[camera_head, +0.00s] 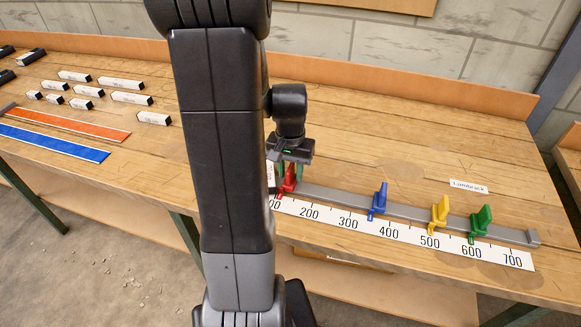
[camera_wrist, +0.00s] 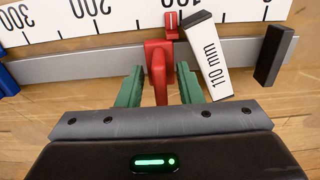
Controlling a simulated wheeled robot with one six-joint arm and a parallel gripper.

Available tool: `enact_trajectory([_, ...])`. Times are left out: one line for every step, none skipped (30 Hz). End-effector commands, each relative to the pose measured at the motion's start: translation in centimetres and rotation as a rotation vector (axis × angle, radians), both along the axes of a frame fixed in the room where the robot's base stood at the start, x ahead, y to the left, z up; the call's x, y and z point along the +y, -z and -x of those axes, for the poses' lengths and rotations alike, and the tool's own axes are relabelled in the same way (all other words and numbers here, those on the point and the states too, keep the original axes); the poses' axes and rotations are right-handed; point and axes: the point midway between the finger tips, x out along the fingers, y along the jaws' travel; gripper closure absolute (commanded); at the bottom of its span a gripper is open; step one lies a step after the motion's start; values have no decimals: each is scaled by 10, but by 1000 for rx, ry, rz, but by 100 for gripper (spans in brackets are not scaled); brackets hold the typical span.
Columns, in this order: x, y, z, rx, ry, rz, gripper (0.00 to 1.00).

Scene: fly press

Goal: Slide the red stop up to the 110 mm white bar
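The red stop (camera_wrist: 158,72) sits on the grey rail (camera_wrist: 90,62), its tab pointing toward my gripper (camera_wrist: 160,80). My gripper's green fingers are open, one on each side of the tab, with small gaps showing. The white bar (camera_wrist: 208,58) marked 110 mm lies slanted across the rail, just right of the red stop. I cannot tell whether they touch. A dark end block (camera_wrist: 274,55) stands right of the bar, apart from it. In the head view the red stop (camera_head: 289,179) is below my gripper (camera_head: 291,163); my arm hides part of the bar.
Blue (camera_head: 379,200), yellow (camera_head: 439,212) and green (camera_head: 481,220) stops stand farther along the rail. A numbered white scale (camera_head: 410,236) runs along it. Several labelled bars (camera_head: 120,82) and orange and blue strips (camera_head: 55,143) lie on the left of the bench.

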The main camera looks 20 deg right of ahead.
Motion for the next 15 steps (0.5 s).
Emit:
enact_trajectory([0, -2, 0, -1, 0, 1, 67])
enact_trajectory([0, -3, 0, -1, 0, 1, 67])
enact_trajectory([0, -6, 0, -2, 0, 0, 67])
enact_trajectory([0, -10, 0, -2, 0, 0, 67])
enact_trajectory([0, -14, -1, -3, 0, 1, 67])
enact_trajectory([0, -20, -1, -4, 0, 1, 67])
enact_trajectory([0, -26, 0, -4, 0, 1, 67])
enact_trajectory([0, -32, -1, -6, 0, 2, 67])
enact_trajectory([0, -41, -1, -7, 0, 2, 67])
enact_trajectory([0, -49, -1, -6, 0, 2, 67])
enact_trajectory([0, -56, -1, -7, 0, 2, 67])
enact_trajectory([0, -66, -1, -7, 0, 2, 67])
enact_trajectory([0, -73, -1, -7, 0, 2, 67])
enact_trajectory([0, -80, -1, -6, 0, 2, 67])
enact_trajectory([0, -89, -1, -7, 0, 2, 67])
